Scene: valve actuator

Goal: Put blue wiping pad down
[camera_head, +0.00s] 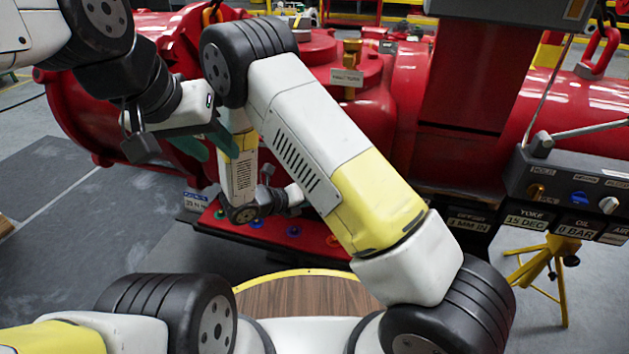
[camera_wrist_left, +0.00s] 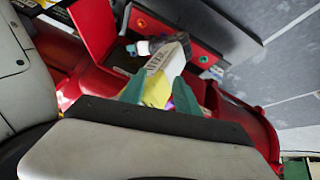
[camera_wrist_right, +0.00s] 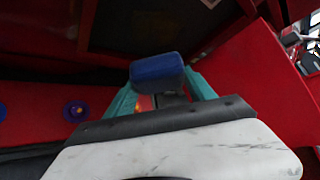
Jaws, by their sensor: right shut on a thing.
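The blue wiping pad (camera_wrist_right: 157,68) shows in the right wrist view at the tips of my right gripper (camera_wrist_right: 160,95), between its two teal fingers. The pad is in front of dark red surfaces; I cannot tell whether it touches any of them. In the head view the pad and my right fingertips are hidden behind my own arm. My left gripper (camera_head: 207,144) is at the upper left of the head view, in front of the red actuator. Its teal fingers stand apart in the left wrist view (camera_wrist_left: 162,95), with my right arm visible beyond them.
A red tray (camera_head: 270,232) with coloured rings lies below the red actuator (camera_head: 395,95). One purple-blue ring (camera_wrist_right: 76,110) shows left of the pad in the right wrist view. Floor is open at left.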

